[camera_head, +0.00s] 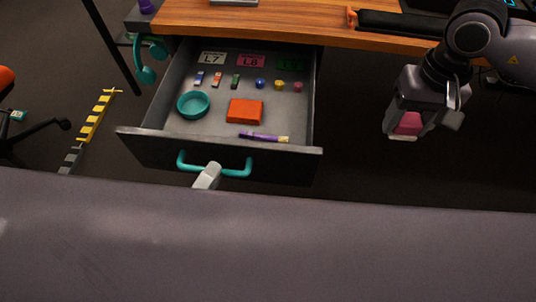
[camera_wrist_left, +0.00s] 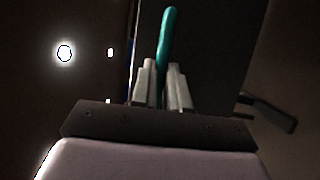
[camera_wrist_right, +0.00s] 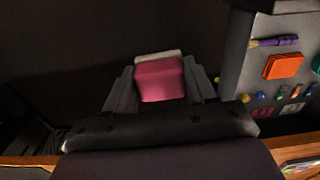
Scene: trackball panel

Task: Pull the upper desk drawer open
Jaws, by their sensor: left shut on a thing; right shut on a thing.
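The upper desk drawer (camera_head: 220,150) stands well out from under the desktop in the head view, open, with its contents in sight. Its teal bar handle (camera_head: 237,172) is on the dark front. My left gripper (camera_head: 208,175) is at the middle of this handle. In the left wrist view its fingers (camera_wrist_left: 161,88) are shut on the teal handle (camera_wrist_left: 168,35). My right gripper (camera_head: 405,128) hangs right of the drawer, apart from it, shut on a pink block (camera_wrist_right: 161,80) with a pale end.
The wooden desktop (camera_head: 290,20) lies behind. Teal headphones (camera_head: 148,60) hang at its left. My own grey body fills the front.

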